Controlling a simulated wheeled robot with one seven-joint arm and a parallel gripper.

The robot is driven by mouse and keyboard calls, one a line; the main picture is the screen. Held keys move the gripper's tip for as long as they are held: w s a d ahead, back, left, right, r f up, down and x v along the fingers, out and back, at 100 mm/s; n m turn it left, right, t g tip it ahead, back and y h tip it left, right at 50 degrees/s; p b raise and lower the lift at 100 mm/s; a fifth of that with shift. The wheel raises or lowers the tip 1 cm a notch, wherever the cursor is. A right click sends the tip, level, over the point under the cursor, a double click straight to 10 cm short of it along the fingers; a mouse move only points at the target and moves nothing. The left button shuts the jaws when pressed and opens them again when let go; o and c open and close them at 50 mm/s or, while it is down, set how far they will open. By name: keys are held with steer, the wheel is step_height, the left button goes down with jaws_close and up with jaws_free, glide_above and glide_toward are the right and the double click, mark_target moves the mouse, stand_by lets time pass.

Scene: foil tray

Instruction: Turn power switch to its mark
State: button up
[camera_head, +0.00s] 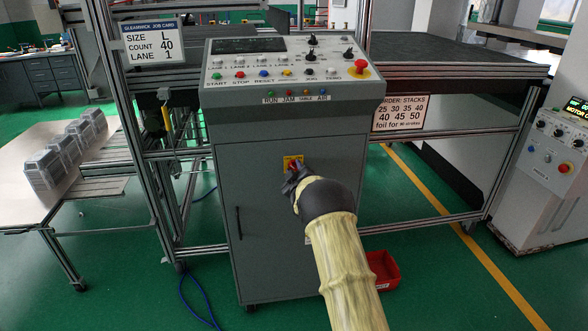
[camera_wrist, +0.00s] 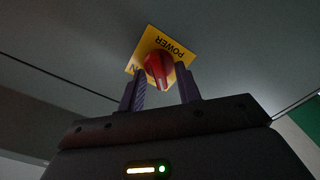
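The power switch (camera_head: 293,163) is a red knob on a yellow plate on the front of the grey control cabinet (camera_head: 260,220). In the wrist view the red knob (camera_wrist: 158,71) shows in front of the yellow plate (camera_wrist: 148,45), which reads POWER. Another label at the plate's left edge is partly hidden. My gripper (camera_head: 294,178) is at the cabinet front, covering part of the plate. In the wrist view my gripper (camera_wrist: 161,84) has its two fingers apart, one on each side of the knob, with gaps showing. I cannot tell how deep the fingertips reach.
The cabinet's sloped top panel (camera_head: 285,75) carries buttons, knobs and a red stop button (camera_head: 360,68). A vertical door handle (camera_head: 238,222) is left of my arm. A red bin (camera_head: 383,270) is on the floor. Metal frames stand on both sides.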

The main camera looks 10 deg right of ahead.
steer(key=shift+w, duration=0.4)
jaws_close()
